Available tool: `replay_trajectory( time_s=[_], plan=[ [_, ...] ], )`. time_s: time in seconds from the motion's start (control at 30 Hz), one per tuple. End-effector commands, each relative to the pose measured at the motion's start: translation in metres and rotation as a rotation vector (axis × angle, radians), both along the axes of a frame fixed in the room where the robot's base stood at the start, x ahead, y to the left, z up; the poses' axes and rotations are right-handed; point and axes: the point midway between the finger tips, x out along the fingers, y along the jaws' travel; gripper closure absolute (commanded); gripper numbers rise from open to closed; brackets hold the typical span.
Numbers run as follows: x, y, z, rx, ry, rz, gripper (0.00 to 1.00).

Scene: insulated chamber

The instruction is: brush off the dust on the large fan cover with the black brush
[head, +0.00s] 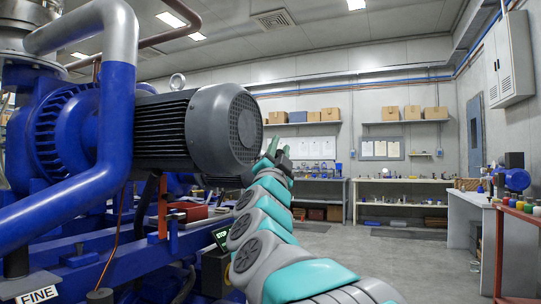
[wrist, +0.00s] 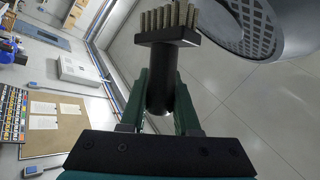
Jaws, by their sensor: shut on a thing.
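The large fan cover (head: 234,125) is the dark grey round end of the big motor, left of centre in the head view. Its perforated grille (wrist: 245,22) shows at the upper right of the wrist view. My gripper (head: 276,152) is just right of the cover's lower edge in the head view. In the wrist view my gripper (wrist: 160,85) is shut on the handle of the black brush (wrist: 165,32). The brush's pale bristles point to the top of that picture. A gap shows between the brush and the cover there. I cannot make out dust on the cover.
Blue pipes (head: 115,110) and a blue machine frame (head: 110,250) fill the left side. A workbench (head: 400,182) and shelves with boxes (head: 407,121) stand at the back. A red rack with jars (head: 520,225) is at the right. The floor (head: 360,260) between is clear.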

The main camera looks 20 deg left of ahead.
Motion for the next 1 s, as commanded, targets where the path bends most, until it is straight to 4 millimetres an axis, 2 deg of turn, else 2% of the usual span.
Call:
replay_trajectory(
  time_s=[0.2, 0.67, 1.0],
  plan=[
    [-0.002, -0.021, -0.001, 0.003, -0.001, -0.001, 1.00],
    [-0.002, -0.026, 0.000, 0.001, 0.000, 0.000, 1.00],
    [-0.005, -0.052, 0.000, 0.001, -0.001, 0.000, 1.00]
  ],
)
